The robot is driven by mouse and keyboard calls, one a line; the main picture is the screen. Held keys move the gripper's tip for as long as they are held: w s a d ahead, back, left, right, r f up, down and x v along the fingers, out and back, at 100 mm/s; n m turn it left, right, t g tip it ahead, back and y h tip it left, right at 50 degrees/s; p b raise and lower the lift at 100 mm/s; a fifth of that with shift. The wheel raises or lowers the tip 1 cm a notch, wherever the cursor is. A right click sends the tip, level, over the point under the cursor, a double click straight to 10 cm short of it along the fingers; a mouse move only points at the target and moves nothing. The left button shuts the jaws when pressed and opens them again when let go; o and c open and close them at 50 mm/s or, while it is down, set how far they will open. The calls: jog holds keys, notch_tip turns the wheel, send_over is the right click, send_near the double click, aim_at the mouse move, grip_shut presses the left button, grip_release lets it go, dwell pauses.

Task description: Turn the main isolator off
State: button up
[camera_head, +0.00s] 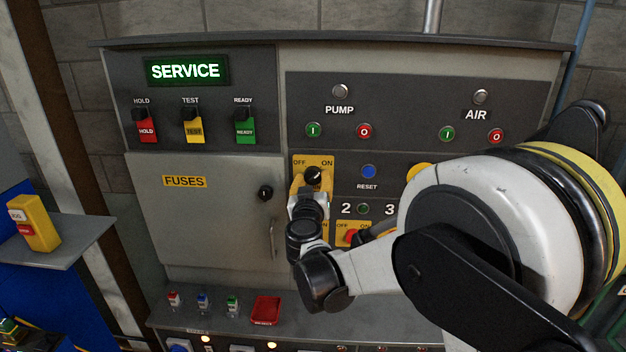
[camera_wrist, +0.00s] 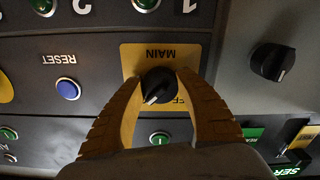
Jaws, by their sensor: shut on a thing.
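The main isolator is a black rotary knob (camera_head: 313,174) on a yellow plate, with OFF at its upper left and ON at its upper right in the head view. Its white mark points up and right, towards ON. In the wrist view, which is upside down, the knob (camera_wrist: 156,88) sits below the inverted word MAIN on the yellow plate (camera_wrist: 132,55). My gripper (camera_wrist: 160,82) is shut on the knob, one yellow finger on each side. In the head view my gripper (camera_head: 302,186) covers the plate's lower part.
A blue RESET button (camera_head: 368,171) is right of the plate. The FUSES door (camera_head: 200,215) with its black knob (camera_head: 265,192) is on the left. Lower numbered switches are partly hidden by my arm. A shelf with a red tray (camera_head: 266,310) runs below.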

jog(key=shift+n, duration=0.4)
jog(key=n+b, duration=0.1)
jog(key=n, duration=0.2)
jog(key=shift+n, duration=0.3)
jog(key=n+b, duration=0.1)
jog(key=n, duration=0.3)
jog(key=shift+d+r+n, duration=0.1)
jog(key=shift+n, duration=0.2)
jog(key=n, duration=0.4)
jog(key=shift+b, duration=0.35)
jog(key=shift+r+n, duration=0.15)
jog(key=shift+n, duration=2.35)
jog(key=o, duration=1.2)
